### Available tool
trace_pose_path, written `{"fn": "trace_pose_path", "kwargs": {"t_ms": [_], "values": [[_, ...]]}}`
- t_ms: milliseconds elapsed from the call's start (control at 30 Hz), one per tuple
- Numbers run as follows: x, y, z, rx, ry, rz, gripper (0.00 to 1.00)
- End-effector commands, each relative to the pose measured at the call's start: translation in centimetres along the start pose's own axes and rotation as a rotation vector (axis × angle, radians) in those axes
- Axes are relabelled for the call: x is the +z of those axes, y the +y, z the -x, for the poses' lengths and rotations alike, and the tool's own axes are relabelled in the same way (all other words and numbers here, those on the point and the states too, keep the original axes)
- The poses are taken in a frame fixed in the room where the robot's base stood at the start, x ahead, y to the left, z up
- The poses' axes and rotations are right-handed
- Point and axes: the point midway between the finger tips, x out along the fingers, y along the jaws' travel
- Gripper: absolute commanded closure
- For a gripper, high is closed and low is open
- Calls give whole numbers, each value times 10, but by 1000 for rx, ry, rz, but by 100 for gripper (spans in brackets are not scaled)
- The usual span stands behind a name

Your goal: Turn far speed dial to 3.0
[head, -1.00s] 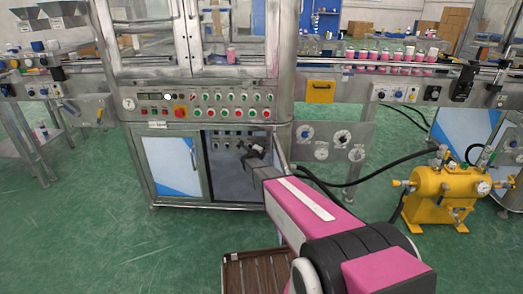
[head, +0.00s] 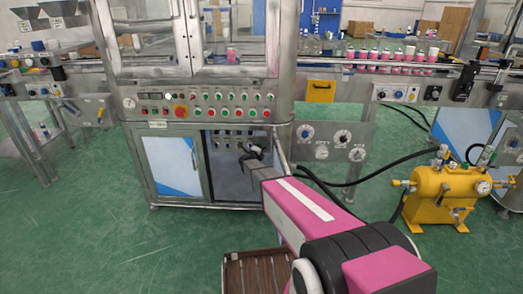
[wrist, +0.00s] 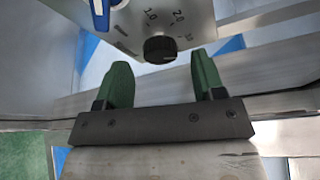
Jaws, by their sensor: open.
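A black round dial knob (wrist: 160,48) sits on a pale plate (wrist: 205,20) marked 1.0, 2.0 and 3.0 in the wrist view. I cannot make out a pointer on the knob. My gripper (wrist: 162,64) has two green fingers, spread apart, just short of the knob, which appears between and slightly beyond their tips. No contact shows. In the head view my gripper (head: 250,150) is small and dark at the open lower bay of the steel machine (head: 220,105); the knob it faces cannot be told apart there.
A blue-and-white part (wrist: 100,12) stands left of the knob. A cabinet door (head: 172,165) is left of the bay. A panel with gauges (head: 343,137) and black hoses lie to the right, near a yellow tank (head: 445,190). Green floor is open at the left.

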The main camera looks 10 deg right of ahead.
Motion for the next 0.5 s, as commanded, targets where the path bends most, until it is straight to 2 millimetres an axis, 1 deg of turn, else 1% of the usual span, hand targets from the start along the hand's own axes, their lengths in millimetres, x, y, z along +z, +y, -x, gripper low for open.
{"fn": "trace_pose_path", "kwargs": {"t_ms": [33, 300, 400, 500], "values": [[-1, -1, 11, 1, -2, 0, 37], [-2, -1, 62, 2, -3, 1, 37], [-1, 0, 77, 2, -1, 0, 37], [-1, 0, 86, 2, -1, 0, 37]]}}
